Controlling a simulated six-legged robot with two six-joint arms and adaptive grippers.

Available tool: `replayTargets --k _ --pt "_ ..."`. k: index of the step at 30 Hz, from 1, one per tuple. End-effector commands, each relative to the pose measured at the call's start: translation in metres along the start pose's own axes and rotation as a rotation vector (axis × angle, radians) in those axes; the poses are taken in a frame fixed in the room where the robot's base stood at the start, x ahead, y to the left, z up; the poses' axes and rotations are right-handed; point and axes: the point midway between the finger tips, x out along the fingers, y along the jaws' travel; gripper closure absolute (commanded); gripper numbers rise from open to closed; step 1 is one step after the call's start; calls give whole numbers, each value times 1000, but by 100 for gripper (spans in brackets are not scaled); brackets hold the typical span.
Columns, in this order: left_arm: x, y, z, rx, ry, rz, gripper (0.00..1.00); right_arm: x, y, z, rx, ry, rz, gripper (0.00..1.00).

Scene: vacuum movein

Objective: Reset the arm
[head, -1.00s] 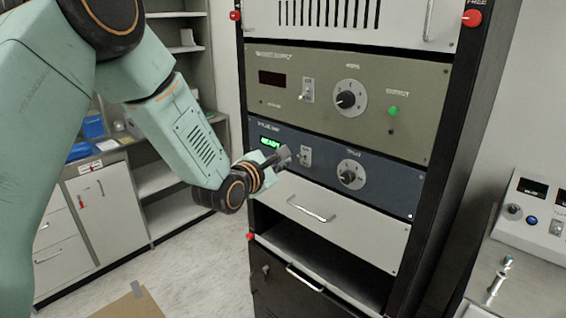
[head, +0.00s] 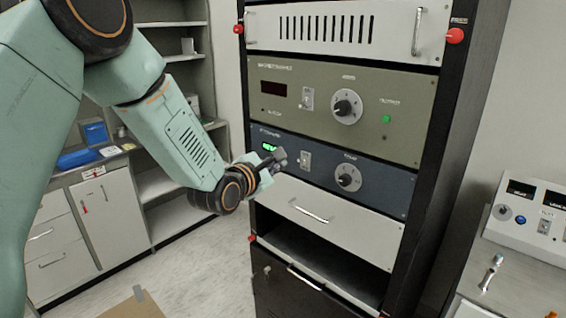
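My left arm comes in from the left, pale green with dark joints. Its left gripper (head: 277,160) is small and dark in the head view, in front of the blue rack panel (head: 385,190), just left of that panel's toggle switch (head: 304,160). I cannot tell whether it touches the panel. Its fingers are too small and too edge-on to show whether they are open or shut. A green lit display (head: 269,147) shows just above the gripper. My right gripper is not in view.
The black rack (head: 428,190) also holds an olive panel (head: 400,122) with a knob and green light, and a white drawer (head: 345,219). A grey console (head: 525,222) stands at the right. Shelves and cabinets (head: 112,210) are at the left. A cardboard piece (head: 130,307) lies on the floor.

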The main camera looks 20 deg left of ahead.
Motion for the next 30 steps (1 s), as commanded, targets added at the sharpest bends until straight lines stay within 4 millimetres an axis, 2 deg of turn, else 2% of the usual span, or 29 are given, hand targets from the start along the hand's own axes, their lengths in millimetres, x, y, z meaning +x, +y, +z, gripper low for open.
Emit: replayTargets --k 5,8,12,17,19,23,26,30 --pt "1 0 0 5 0 0 100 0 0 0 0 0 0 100" --pt "1 0 0 67 1 -1 100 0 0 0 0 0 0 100" --pt "0 -3 -5 291 19 -15 100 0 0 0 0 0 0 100" --pt "-10 -22 -18 603 58 -77 100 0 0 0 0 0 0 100" --pt "-16 -36 -28 740 71 -121 100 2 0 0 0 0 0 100" --pt "-30 -80 -58 992 86 -239 100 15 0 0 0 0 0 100" --pt "-44 -124 -89 1183 79 -354 100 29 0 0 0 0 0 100" --pt "-74 -194 -139 1439 31 -549 100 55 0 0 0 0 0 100"
